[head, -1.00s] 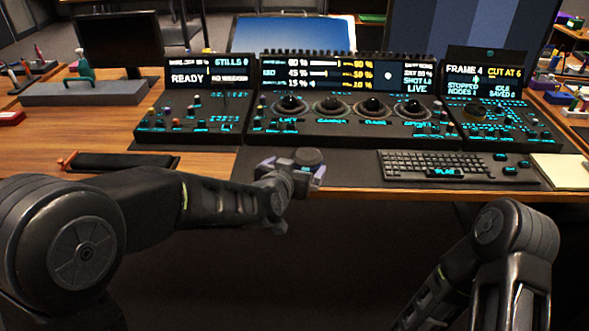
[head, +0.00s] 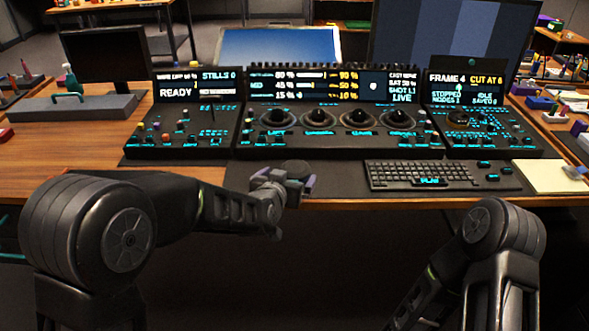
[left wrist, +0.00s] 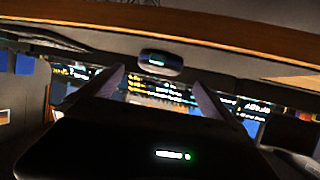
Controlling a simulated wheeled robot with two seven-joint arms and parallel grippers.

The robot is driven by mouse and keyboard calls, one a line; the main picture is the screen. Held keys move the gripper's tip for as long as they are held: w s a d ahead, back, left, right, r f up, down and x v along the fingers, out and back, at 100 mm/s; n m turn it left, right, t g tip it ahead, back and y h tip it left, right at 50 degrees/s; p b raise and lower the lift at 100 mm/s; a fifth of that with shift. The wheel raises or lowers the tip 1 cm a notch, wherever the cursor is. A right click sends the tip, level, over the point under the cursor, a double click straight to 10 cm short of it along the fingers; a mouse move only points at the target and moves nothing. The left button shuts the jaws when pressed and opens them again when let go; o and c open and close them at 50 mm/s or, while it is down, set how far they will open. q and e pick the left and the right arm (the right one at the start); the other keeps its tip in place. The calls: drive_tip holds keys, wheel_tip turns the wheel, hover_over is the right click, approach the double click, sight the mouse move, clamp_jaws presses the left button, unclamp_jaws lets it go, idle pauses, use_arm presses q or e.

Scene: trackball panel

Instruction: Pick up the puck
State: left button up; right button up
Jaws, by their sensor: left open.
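The puck (head: 297,168) is a dark, low round piece on the dark mat near the desk's front edge, left of the keyboard. My left gripper (head: 287,182) is right in front of it at the desk edge, partly covering it. In the left wrist view the puck (left wrist: 160,62) shows as a dark rounded disc with a small lit mark. It lies between and slightly beyond the two fingertips of my left gripper (left wrist: 158,76), which are apart with a gap on both sides. My right arm shows at the lower right, but its gripper is out of view.
The keyboard (head: 430,175) lies right of the puck, with a pale notepad (head: 549,177) farther right. Behind stands the console with several trackballs (head: 319,119) and lit screens (head: 332,84). A grey block (head: 70,108) sits at the left on the wooden desk.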

sight(294, 170)
use_arm(q)
drive_tip(key=shift+x, duration=1.3)
drive_tip(key=shift+x, duration=2.65)
drive_tip(key=shift+r, duration=0.15)
drive_tip(key=c, duration=1.4)
wheel_tip(294, 170, up, 10)
drive_tip(key=shift+r+p, duration=0.1)
drive_tip(key=shift+p, duration=0.6)
